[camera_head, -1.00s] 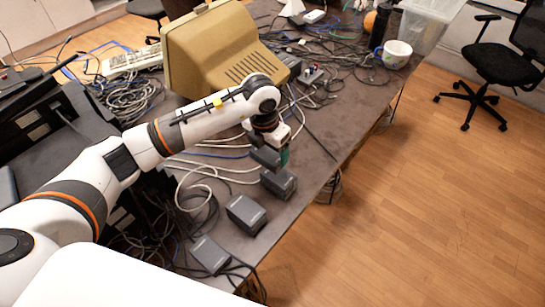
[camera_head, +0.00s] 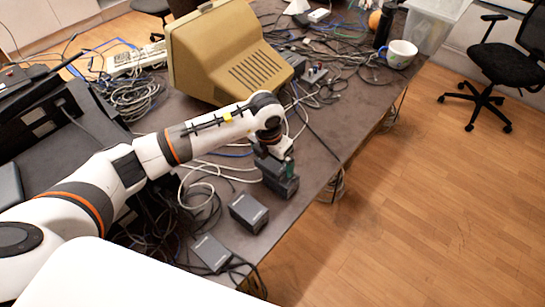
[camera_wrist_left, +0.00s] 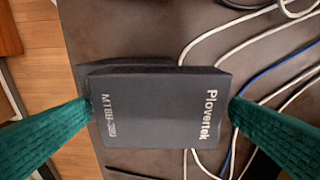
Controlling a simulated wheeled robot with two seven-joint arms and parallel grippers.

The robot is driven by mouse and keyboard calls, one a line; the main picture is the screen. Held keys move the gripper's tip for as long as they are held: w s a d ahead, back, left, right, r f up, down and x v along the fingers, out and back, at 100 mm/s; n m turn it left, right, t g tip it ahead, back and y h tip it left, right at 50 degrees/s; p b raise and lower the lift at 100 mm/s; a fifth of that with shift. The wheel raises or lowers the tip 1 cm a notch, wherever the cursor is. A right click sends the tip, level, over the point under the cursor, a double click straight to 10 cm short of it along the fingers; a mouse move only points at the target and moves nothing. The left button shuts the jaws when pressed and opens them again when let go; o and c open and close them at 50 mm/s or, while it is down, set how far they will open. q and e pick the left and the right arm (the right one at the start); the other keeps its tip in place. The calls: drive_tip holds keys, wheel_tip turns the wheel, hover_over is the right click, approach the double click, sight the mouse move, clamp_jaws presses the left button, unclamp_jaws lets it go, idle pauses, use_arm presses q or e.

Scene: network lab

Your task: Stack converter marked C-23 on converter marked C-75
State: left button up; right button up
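My left gripper (camera_head: 277,160) has green padded fingers and is shut on a dark grey box-shaped converter (camera_head: 270,167). In the left wrist view this converter (camera_wrist_left: 160,108) lies between the two fingers, with "Plovertek" printed on its face. Another grey converter (camera_head: 285,187) is directly below it on the table. An edge of a dark box (camera_wrist_left: 90,72) shows behind the held one in the wrist view. I cannot tell whether the two touch. Two more grey converters, one in the middle (camera_head: 249,211) and one nearer (camera_head: 211,252), stand on the table. No C-23 or C-75 mark is readable. My right gripper is out of view.
A beige monitor (camera_head: 235,55) stands behind my arm. White cables (camera_head: 205,185) lie left of the converters. The table's right edge is close to them. A white mug (camera_head: 399,53) is at the far right.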

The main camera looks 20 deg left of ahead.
sight(269, 165)
use_arm(q)
drive_tip(key=shift+r+p, duration=0.25)
drive_tip(key=shift+p, duration=0.05)
wheel_tip(269, 165, up, 12)
drive_tip(key=s+b, duration=0.1)
drive_tip(key=shift+s+a+b, duration=0.2)
drive_tip(key=shift+a+b, duration=0.1)
drive_tip(key=shift+b, duration=0.05)
drive_tip(key=shift+f, duration=0.2)
